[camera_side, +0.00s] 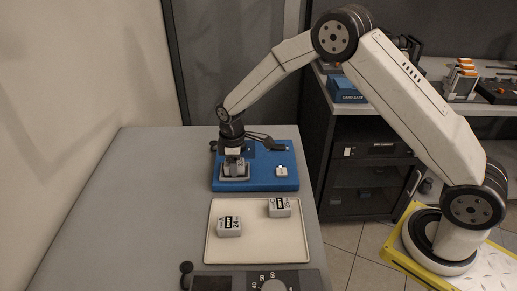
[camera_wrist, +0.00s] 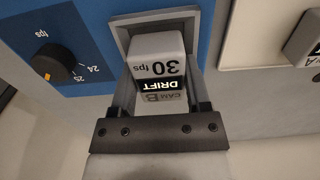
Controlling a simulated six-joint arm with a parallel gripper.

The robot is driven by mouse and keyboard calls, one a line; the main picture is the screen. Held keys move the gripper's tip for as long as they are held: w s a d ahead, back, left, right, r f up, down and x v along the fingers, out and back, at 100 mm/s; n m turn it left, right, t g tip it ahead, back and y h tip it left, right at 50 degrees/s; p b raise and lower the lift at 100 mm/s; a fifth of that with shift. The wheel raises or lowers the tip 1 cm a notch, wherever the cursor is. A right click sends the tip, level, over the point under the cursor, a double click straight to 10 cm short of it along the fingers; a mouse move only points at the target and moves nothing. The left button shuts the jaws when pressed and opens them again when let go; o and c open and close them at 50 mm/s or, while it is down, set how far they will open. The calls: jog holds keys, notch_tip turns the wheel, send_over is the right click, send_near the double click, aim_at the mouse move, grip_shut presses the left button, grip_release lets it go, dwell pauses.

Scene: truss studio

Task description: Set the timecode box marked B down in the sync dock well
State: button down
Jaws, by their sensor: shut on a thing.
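The box marked B (camera_wrist: 160,70) is a small light grey block with a black DRIFT label and "30 fps" on it. My gripper (camera_wrist: 161,85) is shut on it, one finger along each side. The sync dock (camera_side: 257,183) is a blue block at the back of the table. Its well (camera_wrist: 122,32) has a grey square rim, and the box is at this opening with the rim around its far end. In the side view my gripper (camera_side: 235,168) points down over the well. I cannot tell whether the box touches the well's floor.
A cream tray (camera_side: 255,245) in front of the dock holds box A (camera_side: 229,227) and box C (camera_side: 279,207). The dock carries a black knob (camera_wrist: 50,62) and a small white piece (camera_side: 282,171). A dark dial panel (camera_side: 258,281) is at the front. The table's left side is clear.

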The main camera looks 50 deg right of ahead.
jog(key=shift+f, duration=0.1)
jog(key=shift+c, duration=1.6)
grip_release()
notch_tip(320, 180, up, 11)
dwell(0.6)
jog(key=s+d+m+t, duration=0.1)
jog(key=s+m, duration=0.3)
jog(key=s, duration=0.7)
jog(key=s+d+m+t, duration=0.1)
jog(key=s+d+m, duration=0.3)
jog(key=s, duration=0.8)
jog(key=shift+f+m+t, duration=0.3)
jog(key=shift+m, duration=0.2)
